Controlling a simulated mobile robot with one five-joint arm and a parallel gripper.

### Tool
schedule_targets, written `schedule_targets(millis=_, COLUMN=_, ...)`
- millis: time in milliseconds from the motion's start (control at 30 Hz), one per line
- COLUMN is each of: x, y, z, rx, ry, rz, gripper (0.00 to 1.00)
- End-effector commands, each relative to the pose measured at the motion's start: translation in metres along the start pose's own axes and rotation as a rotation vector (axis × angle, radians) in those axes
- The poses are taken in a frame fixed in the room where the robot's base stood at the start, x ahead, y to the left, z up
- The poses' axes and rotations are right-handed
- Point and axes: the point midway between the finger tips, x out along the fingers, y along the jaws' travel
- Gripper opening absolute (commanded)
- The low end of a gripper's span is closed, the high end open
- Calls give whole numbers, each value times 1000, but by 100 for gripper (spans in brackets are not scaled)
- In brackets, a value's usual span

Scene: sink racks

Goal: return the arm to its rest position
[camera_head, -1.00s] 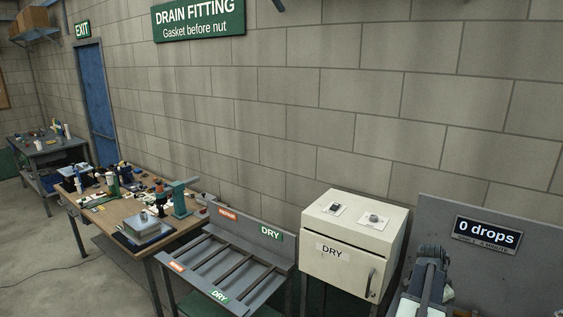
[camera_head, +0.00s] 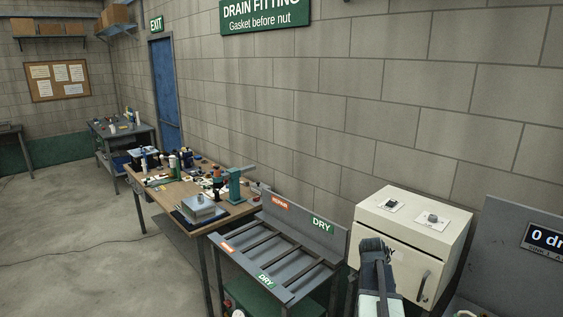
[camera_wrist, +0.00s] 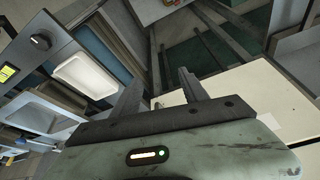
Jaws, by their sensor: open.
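My gripper (camera_wrist: 160,88) shows in the wrist view with its two dark fingers apart and nothing between them. My arm (camera_head: 375,270) rises at the bottom of the head view, in front of the cream cabinet (camera_head: 415,222), and covers part of its front. The head view does not show the fingers clearly. In the wrist view a pale box-like surface lies close beyond the right finger; I cannot tell whether they touch.
A slatted grey rack (camera_head: 283,262) with DRY and REPAIR labels stands left of the cabinet. Beyond it is a cluttered wooden workbench (camera_head: 228,212). A grey panel (camera_head: 500,250) stands at the right. The floor (camera_head: 75,225) at left is open.

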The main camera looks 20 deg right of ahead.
Motion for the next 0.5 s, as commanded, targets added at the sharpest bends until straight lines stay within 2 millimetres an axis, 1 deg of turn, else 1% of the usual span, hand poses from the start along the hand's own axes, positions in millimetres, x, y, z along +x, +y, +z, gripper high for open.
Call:
schedule_targets(millis=33, x=0, y=-27, z=41, rx=-74, ry=-12, rz=-24, gripper=52)
schedule_targets(millis=67, x=-4, y=-41, z=63, rx=-121, ry=-20, rz=-38, gripper=52)
schedule_targets(millis=100, x=-9, y=-59, z=93, rx=-185, ry=-34, rz=-56, gripper=52)
schedule_targets(millis=167, x=-18, y=-80, z=140, rx=-288, ry=-54, rz=-80, gripper=52)
schedule_targets(millis=200, x=-24, y=-93, z=173, rx=-361, ry=-69, rz=-97, gripper=52)
schedule_targets(millis=233, x=-28, y=-100, z=197, rx=-417, ry=-80, rz=-109, gripper=52)
schedule_targets(millis=267, x=-33, y=-106, z=221, rx=-475, ry=-91, rz=-120, gripper=52)
schedule_targets(millis=300, x=-39, y=-112, z=253, rx=-553, ry=-107, rz=-135, gripper=52)
schedule_targets(millis=367, x=-48, y=-117, z=297, rx=-673, ry=-130, rz=-155, gripper=52)
schedule_targets(millis=400, x=-54, y=-117, z=326, rx=-754, ry=-148, rz=-168, gripper=52)
schedule_targets(millis=467, x=-62, y=-113, z=364, rx=-877, ry=-174, rz=-186, gripper=52)
schedule_targets(millis=500, x=-67, y=-108, z=387, rx=-962, ry=-193, rz=-197, gripper=52)
